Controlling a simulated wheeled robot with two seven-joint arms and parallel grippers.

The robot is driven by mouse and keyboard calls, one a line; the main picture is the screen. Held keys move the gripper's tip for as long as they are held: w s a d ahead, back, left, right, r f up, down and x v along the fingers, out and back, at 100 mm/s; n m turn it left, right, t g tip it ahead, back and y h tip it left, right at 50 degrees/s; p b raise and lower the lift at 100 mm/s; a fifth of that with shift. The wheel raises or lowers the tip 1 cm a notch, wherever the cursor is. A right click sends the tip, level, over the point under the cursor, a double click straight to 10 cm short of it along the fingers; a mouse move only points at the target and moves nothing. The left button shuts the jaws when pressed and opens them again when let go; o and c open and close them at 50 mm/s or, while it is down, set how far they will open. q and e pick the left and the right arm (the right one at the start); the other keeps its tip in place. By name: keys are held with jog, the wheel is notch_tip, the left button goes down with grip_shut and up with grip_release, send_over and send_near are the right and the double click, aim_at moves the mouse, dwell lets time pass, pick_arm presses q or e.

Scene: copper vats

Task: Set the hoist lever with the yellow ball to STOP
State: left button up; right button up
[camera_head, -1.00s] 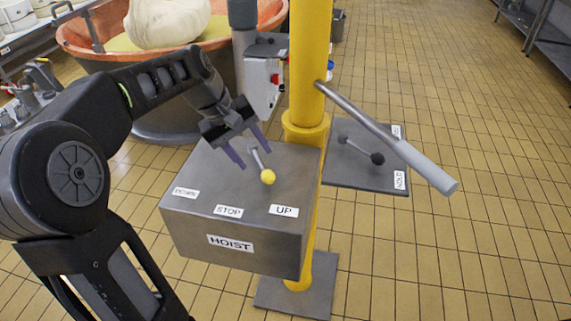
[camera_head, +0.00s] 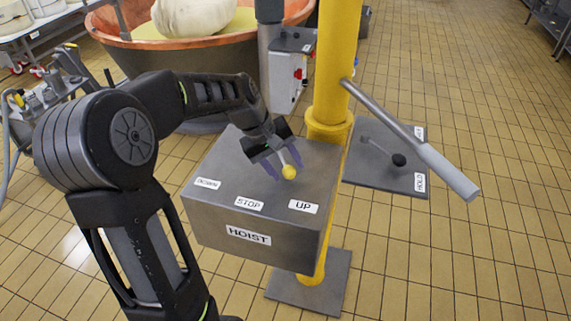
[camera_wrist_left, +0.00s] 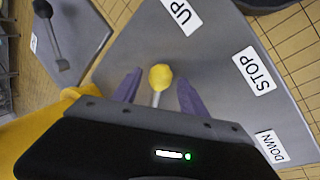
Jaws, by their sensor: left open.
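The hoist lever with the yellow ball (camera_head: 289,172) stands on top of the grey HOIST box (camera_head: 215,225). Its ball leans toward the UP label (camera_head: 303,206), right of the STOP label (camera_head: 249,203) and the DOWN label (camera_head: 207,183). My left gripper (camera_head: 283,168) is open at the lever, with one purple finger on each side of it. In the left wrist view the yellow ball (camera_wrist_left: 160,77) and its thin rod lie between the two fingers, with a gap visible on both sides. The UP label (camera_wrist_left: 182,14) and STOP label (camera_wrist_left: 255,70) show beyond. My right gripper is not in view.
A yellow post (camera_head: 335,75) rises behind the box, with a long grey handle (camera_head: 420,150) slanting out right. A lower plate (camera_head: 375,178) carries a second lever with a black ball (camera_head: 398,159). A copper vat (camera_head: 130,40) stands behind.

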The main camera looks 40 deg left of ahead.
pick_arm(q)
grip_shut()
dwell(0.6)
dwell(0.9)
